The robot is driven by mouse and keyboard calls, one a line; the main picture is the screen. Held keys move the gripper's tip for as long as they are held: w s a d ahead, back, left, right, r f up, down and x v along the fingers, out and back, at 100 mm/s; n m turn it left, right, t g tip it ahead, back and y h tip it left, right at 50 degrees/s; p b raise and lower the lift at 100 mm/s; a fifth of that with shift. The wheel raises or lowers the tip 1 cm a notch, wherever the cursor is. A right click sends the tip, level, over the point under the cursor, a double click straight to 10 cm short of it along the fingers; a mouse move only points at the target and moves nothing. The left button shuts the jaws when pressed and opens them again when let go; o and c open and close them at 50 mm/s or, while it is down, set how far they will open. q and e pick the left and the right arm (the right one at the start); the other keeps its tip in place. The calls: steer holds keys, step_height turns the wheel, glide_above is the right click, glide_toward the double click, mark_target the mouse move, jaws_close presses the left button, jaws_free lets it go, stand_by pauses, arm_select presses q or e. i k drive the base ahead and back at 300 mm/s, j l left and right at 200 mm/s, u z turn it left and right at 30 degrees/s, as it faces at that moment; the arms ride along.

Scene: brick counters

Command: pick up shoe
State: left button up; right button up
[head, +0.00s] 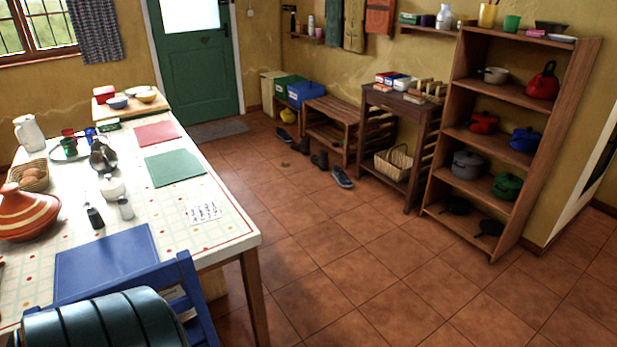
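Several shoes stand on the tiled floor along the slatted wooden bench. A grey-blue shoe with a pale sole (342,177) lies nearest, between the bench and the small wooden stand. Dark brown boots (320,159) stand just behind it, close to the bench front. Another dark shoe (284,135) lies farther back, near the far end of the bench. Neither of my grippers is in view, and no shoe is being touched in this view.
A long white table (222,222) with dishes fills the left, with a blue chair (190,290) at its near end. The slatted bench (332,111), wooden stand (411,115) and pot shelf (512,165) line the wall. The tiled floor (345,260) between is clear.

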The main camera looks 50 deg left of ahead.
mark_target(338, 174)
steer(key=u, duration=1.3)
steer(key=i+l+z, duration=0.45)
steer(key=i, duration=0.3)
steer(key=i+z, duration=0.4)
steer(key=i, duration=0.4)
steer(key=i+u, duration=0.5)
steer(key=i, duration=0.2)
steer(key=i+l+u, duration=0.15)
steer(key=i+u, duration=0.35)
steer(key=i, duration=0.15)
steer(key=i+j+u, duration=0.1)
steer(key=i+u, duration=0.35)
steer(key=i+l+u, duration=0.1)
steer(key=i+u, duration=0.35)
steer(key=i, duration=0.15)
steer(key=i+j+z, duration=0.2)
steer(key=i, duration=0.2)
steer(key=i+z, duration=0.2)
steer(key=i, duration=0.2)
steer(key=i+j+z, duration=0.25)
steer(key=z, duration=0.2)
steer(key=i+j+z, duration=0.7)
steer(key=j+z, duration=0.2)
steer(key=l, duration=0.1)
